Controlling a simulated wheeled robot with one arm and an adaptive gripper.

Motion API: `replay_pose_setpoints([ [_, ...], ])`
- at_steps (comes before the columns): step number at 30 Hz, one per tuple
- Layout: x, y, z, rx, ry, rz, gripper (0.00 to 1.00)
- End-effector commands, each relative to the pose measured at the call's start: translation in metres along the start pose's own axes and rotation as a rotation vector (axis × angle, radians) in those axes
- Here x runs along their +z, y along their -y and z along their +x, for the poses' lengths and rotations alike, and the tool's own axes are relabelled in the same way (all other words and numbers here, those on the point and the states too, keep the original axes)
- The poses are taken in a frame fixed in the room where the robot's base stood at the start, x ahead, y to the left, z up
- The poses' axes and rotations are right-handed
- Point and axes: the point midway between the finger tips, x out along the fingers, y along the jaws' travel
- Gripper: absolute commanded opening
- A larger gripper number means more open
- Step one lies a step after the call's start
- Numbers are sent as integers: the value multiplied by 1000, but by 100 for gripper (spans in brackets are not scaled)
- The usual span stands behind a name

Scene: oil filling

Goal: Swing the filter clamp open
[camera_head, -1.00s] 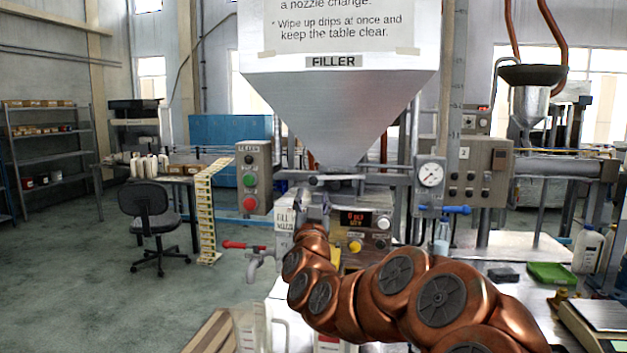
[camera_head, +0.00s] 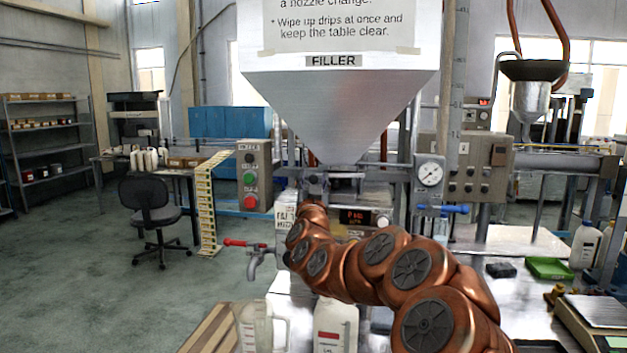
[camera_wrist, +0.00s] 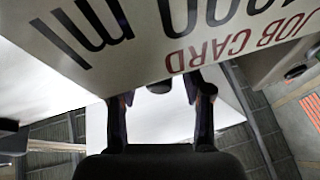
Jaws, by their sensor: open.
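The filler hopper (camera_head: 340,110) stands in the middle of the head view. A short horizontal metal bar (camera_head: 347,175) crosses just under its outlet. I cannot tell for sure which part is the filter clamp. In the head view my arm reaches up to the filler just below the outlet, and its end is mostly hidden. In the wrist view my gripper (camera_wrist: 161,100) is open, its two dark fingers apart. A printed job card (camera_wrist: 190,35) lies across the upper part of that view, beyond the fingers. No held object shows between them.
A red-handled tap (camera_head: 262,250) is left of the arm. A clear jug (camera_head: 262,325) and a white bottle (camera_head: 335,325) stand below. The button box (camera_head: 254,175) and pressure gauge (camera_head: 430,174) flank the hopper. A scale (camera_head: 600,312) and green tray (camera_head: 550,268) are right.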

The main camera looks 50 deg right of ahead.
Motion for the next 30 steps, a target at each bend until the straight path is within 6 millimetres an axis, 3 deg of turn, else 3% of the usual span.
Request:
replay_pose_setpoints([
  [3, 0, 0, 0, 0, 0, 0, 50],
  [18, 0, 0, 0, 1, 0, 0, 0],
  [30, 0, 0, 0, 1, 0, 0, 0],
])
